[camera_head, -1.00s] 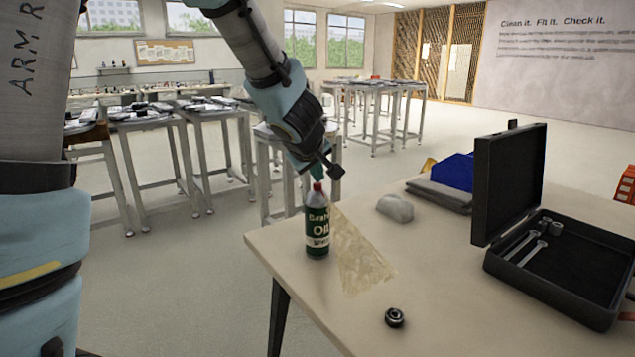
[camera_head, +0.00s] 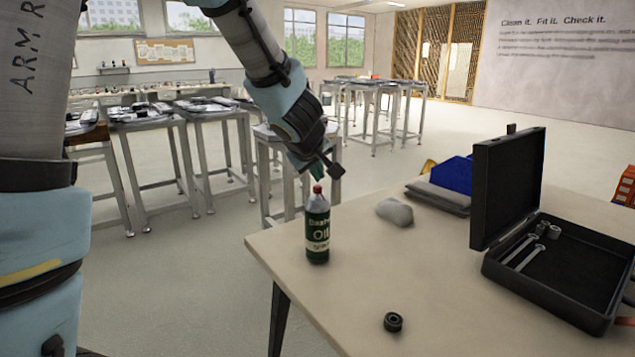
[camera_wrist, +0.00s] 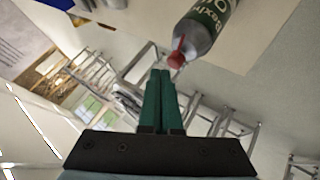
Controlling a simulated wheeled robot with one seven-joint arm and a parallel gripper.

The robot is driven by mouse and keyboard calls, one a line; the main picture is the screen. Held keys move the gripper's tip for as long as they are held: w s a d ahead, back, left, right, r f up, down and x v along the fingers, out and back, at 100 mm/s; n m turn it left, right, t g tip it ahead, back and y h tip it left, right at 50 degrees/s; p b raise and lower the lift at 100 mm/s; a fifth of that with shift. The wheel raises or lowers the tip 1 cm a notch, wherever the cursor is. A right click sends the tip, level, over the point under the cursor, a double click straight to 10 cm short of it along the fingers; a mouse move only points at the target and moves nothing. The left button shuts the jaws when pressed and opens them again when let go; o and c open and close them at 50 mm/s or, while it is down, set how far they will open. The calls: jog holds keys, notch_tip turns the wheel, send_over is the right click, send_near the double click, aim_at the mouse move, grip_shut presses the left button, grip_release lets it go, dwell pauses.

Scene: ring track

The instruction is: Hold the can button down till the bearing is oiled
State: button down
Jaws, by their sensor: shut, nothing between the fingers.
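The oil can (camera_head: 318,238), a dark green bottle with a grey shoulder and a red button (camera_head: 318,189) on top, stands upright near the table's left edge. The bearing (camera_head: 393,322), a small black ring, lies on the table in front of the can and to its right. My gripper (camera_head: 319,181) is shut and empty, its green fingers just above the red button. In the wrist view the fingertips (camera_wrist: 161,72) are beside the red button (camera_wrist: 176,60) and look slightly apart from it. No spray shows. Whether the bearing is oiled I cannot tell.
An open black case (camera_head: 560,285) with bolts stands at the table's right. A grey lump (camera_head: 394,212), a grey folded cloth (camera_head: 437,196) and a blue object (camera_head: 455,173) lie farther back. The tabletop between can and case is clear.

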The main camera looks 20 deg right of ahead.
jog(key=shift+r, duration=0.25)
notch_tip(320, 180, up, 5)
jog(key=p, duration=0.5)
dwell(0.3)
jog(key=shift+a, duration=0.1)
jog(key=a+f+m+g+y, duration=0.1)
jog(key=a+f+m+g, duration=0.15)
jog(key=a, duration=1.15)
jog(key=s+a+f+g+y, duration=0.1)
jog(key=s+a+f, duration=0.1)
jog(key=a, duration=0.5)
jog(key=s+a+f+g+y, duration=0.1)
jog(key=s+a+f+y, duration=0.1)
jog(key=s+a, duration=0.2)
jog(key=s+a+f+g+y, duration=0.1)
jog(key=s+a+f, duration=0.1)
jog(key=a, duration=0.9)
jog(key=shift+s, duration=0.9)
